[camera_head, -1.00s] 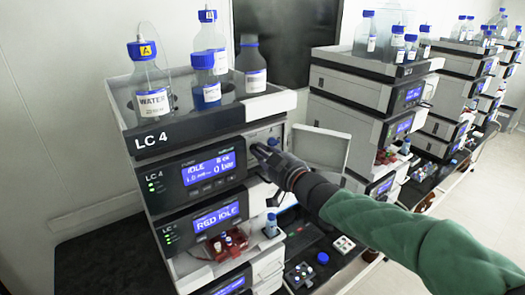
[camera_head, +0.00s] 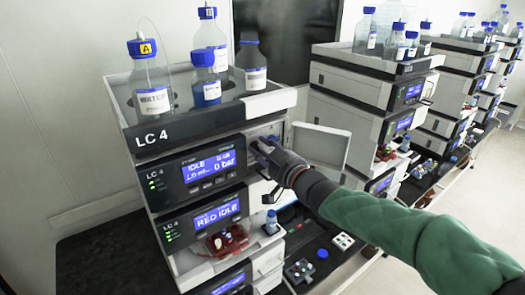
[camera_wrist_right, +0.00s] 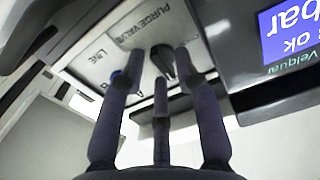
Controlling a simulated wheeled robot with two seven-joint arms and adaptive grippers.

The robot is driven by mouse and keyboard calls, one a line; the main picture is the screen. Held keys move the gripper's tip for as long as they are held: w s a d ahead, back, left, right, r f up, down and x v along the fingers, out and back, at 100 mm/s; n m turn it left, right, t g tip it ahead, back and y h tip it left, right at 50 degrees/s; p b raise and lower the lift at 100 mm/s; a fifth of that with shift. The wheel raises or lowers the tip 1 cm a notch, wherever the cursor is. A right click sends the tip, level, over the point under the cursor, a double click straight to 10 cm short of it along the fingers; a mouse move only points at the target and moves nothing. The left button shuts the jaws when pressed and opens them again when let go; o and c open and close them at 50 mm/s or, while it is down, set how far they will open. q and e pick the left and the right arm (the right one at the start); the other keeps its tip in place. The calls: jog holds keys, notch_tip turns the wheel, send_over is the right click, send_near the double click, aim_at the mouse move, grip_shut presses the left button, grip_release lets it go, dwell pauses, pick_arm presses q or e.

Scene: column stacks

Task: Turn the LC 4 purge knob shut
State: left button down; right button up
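The LC 4 stack (camera_head: 151,137) stands at the left in the head view. Its pump display (camera_head: 210,166) reads IDLE and 0 bar. My right gripper (camera_head: 262,148) is at the pump front, right of that display, and hides the purge knob there. In the right wrist view, a dark knob (camera_wrist_right: 163,62) sits on the panel marked PURGE VALVE (camera_wrist_right: 137,27). My right gripper's fingers (camera_wrist_right: 159,60) stand spread on either side of this knob, with gaps visible. Whether a fingertip touches it, I cannot tell. My left gripper is out of view.
A blue-tipped dark fitting (camera_wrist_right: 122,80) shows behind the left finger. An open pale door (camera_head: 320,148) stands right of the pump. Capped bottles (camera_head: 152,85) stand on the stack's top tray. A red vial tray (camera_head: 226,241) sits lower down. More stacks (camera_head: 370,95) stand to the right.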

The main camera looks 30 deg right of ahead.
dwell(0.3)
jog(key=s, duration=1.2)
jog(key=shift+d, duration=0.45)
